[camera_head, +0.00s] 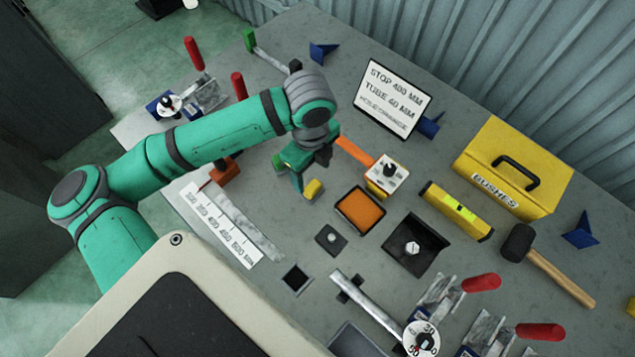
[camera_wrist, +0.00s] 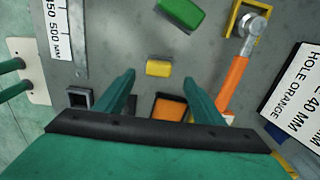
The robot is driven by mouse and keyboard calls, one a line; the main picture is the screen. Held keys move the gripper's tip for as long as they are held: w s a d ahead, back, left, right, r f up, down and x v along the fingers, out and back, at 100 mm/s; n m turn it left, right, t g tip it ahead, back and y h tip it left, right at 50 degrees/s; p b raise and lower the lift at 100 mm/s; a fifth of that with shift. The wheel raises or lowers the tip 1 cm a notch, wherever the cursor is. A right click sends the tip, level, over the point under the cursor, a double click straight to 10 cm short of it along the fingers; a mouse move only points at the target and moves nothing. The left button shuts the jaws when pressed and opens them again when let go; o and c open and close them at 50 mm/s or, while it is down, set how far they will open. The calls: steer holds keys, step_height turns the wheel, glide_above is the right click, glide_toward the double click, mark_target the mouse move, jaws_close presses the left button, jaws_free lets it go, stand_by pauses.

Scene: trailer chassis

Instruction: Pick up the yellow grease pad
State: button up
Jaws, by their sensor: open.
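The yellow grease pad (camera_head: 314,188) is a small yellow block lying on the grey table. My gripper (camera_head: 311,172) is above and beside it, pointing down. In the wrist view the pad (camera_wrist: 158,68) lies just beyond my fingertips (camera_wrist: 159,78), about midway between their lines. My gripper is open and empty. I cannot tell the exact height of the fingertips above the pad.
An orange-filled tray (camera_head: 360,210) lies close to the pad, and an orange-handled tool (camera_wrist: 236,78) is to its right. A green block (camera_wrist: 180,13) lies beyond it. A ruler plate (camera_head: 220,225) and a dark square piece (camera_head: 331,239) are nearby.

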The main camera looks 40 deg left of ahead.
mark_target(312, 186)
steer(key=f, duration=0.2)
steer(key=shift+s+f, duration=0.25)
steer(key=shift+f, duration=0.1)
steer(key=shift+w+d+f, duration=0.1)
steer(key=shift+w+f, duration=0.05)
steer(key=shift+f, duration=2.45)
steer(key=c, duration=1.3)
steer(key=shift+o, duration=0.2)
steer(key=shift+r, duration=0.1)
